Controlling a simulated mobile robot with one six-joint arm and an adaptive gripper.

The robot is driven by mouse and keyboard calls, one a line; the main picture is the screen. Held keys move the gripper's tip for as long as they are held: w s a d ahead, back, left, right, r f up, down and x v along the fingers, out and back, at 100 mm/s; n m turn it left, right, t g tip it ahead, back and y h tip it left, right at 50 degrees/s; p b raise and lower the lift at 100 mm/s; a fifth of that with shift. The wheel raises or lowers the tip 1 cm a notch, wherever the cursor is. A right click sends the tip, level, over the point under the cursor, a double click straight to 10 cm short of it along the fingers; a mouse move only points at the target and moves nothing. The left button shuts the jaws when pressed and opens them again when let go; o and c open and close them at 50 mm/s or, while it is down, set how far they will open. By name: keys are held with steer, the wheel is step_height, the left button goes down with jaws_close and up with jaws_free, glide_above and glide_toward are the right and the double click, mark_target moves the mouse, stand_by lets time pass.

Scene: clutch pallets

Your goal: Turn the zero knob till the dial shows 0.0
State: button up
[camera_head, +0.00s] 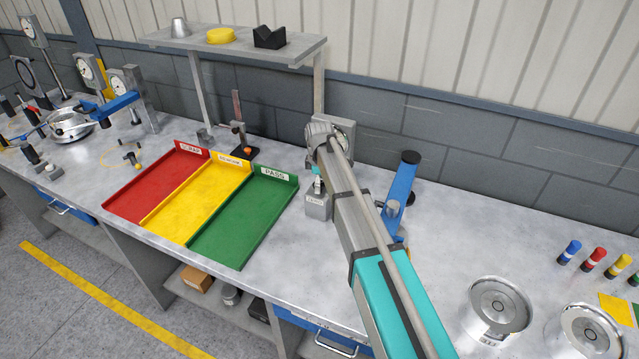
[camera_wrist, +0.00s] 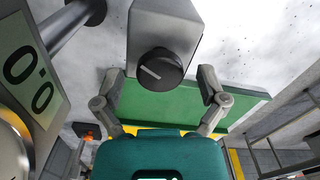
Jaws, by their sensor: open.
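The zero knob (camera_wrist: 160,70) is a round black knob with a white pointer line, on the face of a grey box (camera_wrist: 165,22). The grey box also shows in the head view (camera_head: 318,206), below my arm. In the head view my arm hides most of the gripper and the knob's face.
Red (camera_head: 160,185), yellow (camera_head: 200,200) and green (camera_head: 240,222) trays lie left of the grey box. A blue stand (camera_head: 400,185) is close to the right of my arm. A grey shelf (camera_head: 235,40) stands behind. Round metal fixtures (camera_head: 498,308) lie at front right.

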steer(key=shift+m, duration=0.5)
